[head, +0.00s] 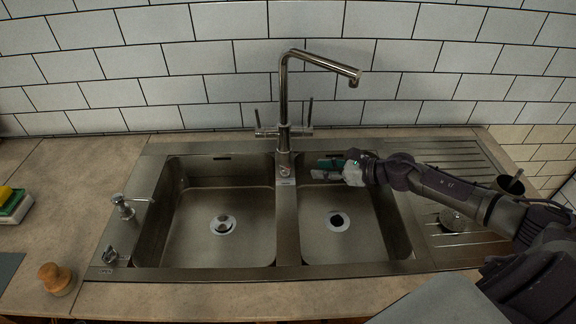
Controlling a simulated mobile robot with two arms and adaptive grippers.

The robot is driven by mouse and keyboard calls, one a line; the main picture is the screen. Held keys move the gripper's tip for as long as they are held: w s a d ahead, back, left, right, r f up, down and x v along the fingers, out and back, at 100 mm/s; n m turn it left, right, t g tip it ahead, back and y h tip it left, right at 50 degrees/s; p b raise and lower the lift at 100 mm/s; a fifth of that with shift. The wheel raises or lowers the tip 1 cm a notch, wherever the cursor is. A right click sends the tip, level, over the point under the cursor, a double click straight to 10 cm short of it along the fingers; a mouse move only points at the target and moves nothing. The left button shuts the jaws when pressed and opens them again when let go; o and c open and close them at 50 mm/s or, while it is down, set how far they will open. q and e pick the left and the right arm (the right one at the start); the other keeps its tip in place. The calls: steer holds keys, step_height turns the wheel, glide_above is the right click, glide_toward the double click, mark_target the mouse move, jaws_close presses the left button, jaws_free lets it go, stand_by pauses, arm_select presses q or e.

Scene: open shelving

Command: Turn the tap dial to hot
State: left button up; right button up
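A metal tap (284,110) rises behind the divider between two sink basins, its spout swung to the right over the right basin. It has two side handles with thin upright levers, the left handle (263,131) and the right handle (303,130). My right gripper (324,169) is over the back of the right basin, pointing left, a little right of the tap's base and below the right handle. Its two fingers look apart with nothing between them, and it does not touch the tap. My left gripper is out of view.
The left basin (160,225) is empty. A soap dispenser (124,207) stands at its left, and a wooden-topped brush (56,278) lies front left. A sponge holder (14,205) is at the left edge. A cup (510,184) stands on the right drainer. A tiled wall is behind.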

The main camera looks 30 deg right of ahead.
mark_target(289, 168)
steer(key=p+x, duration=0.2)
steer(key=x, duration=0.8)
steer(key=shift+w+a+r, duration=0.1)
steer(key=shift+w, duration=0.05)
steer(key=shift+w+a+f, duration=0.2)
steer(key=shift+w, duration=0.1)
steer(key=shift+w+a+f, duration=0.15)
steer(key=shift+w, duration=0.1)
steer(key=shift+c, duration=0.3)
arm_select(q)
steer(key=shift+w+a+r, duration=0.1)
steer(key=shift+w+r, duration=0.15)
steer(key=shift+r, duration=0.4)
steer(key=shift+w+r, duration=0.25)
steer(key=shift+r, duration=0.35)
arm_select(e)
jaws_close()
